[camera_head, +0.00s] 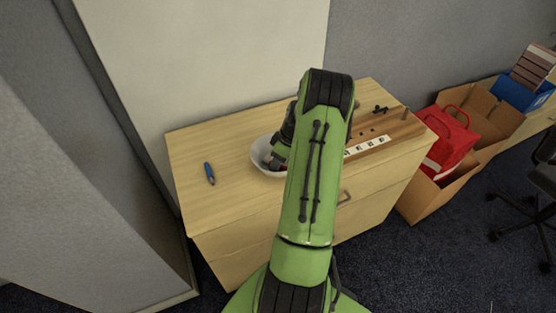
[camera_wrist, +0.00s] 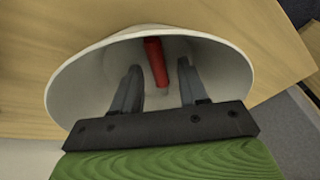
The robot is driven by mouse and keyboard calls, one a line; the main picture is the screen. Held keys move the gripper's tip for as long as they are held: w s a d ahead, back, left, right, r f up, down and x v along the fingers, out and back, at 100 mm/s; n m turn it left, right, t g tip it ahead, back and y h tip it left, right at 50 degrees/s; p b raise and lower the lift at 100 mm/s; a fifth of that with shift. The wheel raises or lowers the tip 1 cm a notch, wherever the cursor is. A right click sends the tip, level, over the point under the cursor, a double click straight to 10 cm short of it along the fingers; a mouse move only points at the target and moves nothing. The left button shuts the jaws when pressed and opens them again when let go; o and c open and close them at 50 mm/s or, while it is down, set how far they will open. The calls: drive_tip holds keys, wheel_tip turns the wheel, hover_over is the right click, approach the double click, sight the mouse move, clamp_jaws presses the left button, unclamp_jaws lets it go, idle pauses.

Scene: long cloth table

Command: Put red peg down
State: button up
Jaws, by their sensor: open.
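A white bowl (camera_head: 256,147) stands on the wooden cabinet top, partly hidden by my arm. In the wrist view the bowl (camera_wrist: 80,80) surrounds my fingers. A red peg (camera_wrist: 153,55) leans inside the bowl, between my two fingers. My gripper (camera_wrist: 158,75) is open, with a gap on both sides of the peg. In the head view my gripper (camera_head: 277,158) is low over the bowl, largely covered by my arm.
A blue pen-like object (camera_head: 209,173) lies left of the bowl. A brown wooden board (camera_head: 400,125) with dark pieces and a white marked strip (camera_head: 367,147) lies to the right. A cardboard box (camera_head: 428,200) with a red bag (camera_head: 450,142) stands beside the cabinet.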

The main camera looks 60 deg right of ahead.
drive_tip(key=p+v, duration=0.2)
drive_tip(key=v, duration=1)
drive_tip(key=w+a+r+h, duration=0.1)
drive_tip(key=w+a+r, duration=0.2)
drive_tip(key=a+r, duration=0.5)
drive_tip(key=w+a+r+h, duration=0.1)
drive_tip(key=w+a+r, duration=0.3)
drive_tip(key=a, duration=0.6)
drive_tip(key=s+a+r, duration=0.3)
drive_tip(key=a, duration=0.3)
drive_tip(key=s+a+r, duration=0.3)
drive_tip(key=a, duration=0.3)
drive_tip(key=s+a+m+t, duration=0.1)
drive_tip(key=s+a+t, duration=0.1)
drive_tip(key=s+a, duration=0.5)
drive_tip(key=shift+s+f+m+t, duration=0.2)
drive_tip(key=shift+s+m+t, duration=0.15)
drive_tip(key=shift+s, duration=0.75)
